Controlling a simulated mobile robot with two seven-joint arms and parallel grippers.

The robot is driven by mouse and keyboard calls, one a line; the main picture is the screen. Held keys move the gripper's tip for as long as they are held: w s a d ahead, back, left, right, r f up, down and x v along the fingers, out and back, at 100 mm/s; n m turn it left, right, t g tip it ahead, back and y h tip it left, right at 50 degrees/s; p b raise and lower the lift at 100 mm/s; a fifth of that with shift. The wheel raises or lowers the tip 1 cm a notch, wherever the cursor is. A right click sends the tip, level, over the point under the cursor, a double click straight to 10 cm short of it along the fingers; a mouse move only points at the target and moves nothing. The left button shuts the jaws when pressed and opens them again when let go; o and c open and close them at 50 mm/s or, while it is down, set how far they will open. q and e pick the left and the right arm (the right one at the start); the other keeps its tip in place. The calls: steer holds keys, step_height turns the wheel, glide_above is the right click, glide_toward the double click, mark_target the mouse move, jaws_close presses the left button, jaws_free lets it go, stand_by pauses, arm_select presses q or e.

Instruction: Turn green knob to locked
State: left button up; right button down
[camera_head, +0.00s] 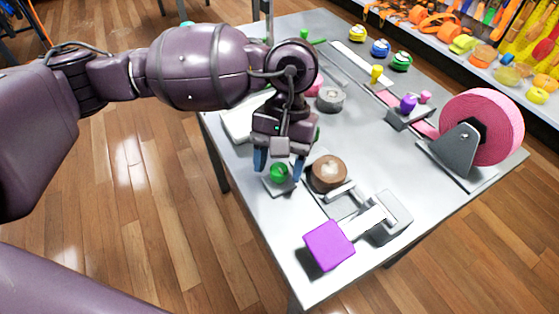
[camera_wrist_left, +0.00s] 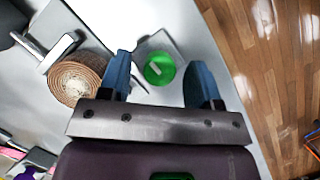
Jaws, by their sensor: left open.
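The green knob (camera_head: 279,172) sits on a small grey base plate (camera_head: 278,187) near the table's left edge. In the left wrist view the green knob (camera_wrist_left: 159,68) shows a pale bar-shaped mark across its top. My left gripper (camera_head: 280,170) is open, its two blue fingers pointing down on either side of the knob. In the left wrist view the fingers (camera_wrist_left: 160,75) stand apart with the knob between and a little beyond them, with gaps on both sides. I cannot tell whether the mark shows locked. My right gripper is not in view.
A brown strap roll (camera_head: 328,172) stands close beside the knob. A purple block (camera_head: 328,246) on a grey lever is at the near edge. A large pink reel (camera_head: 482,127) stands at the right. Small coloured knobs (camera_head: 381,48) are at the back.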

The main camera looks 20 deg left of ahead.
arm_select(q)
steer(key=v, duration=1)
steer(key=shift+r+p, duration=0.3)
steer(key=shift+r, duration=0.05)
steer(key=shift+w, duration=0.1)
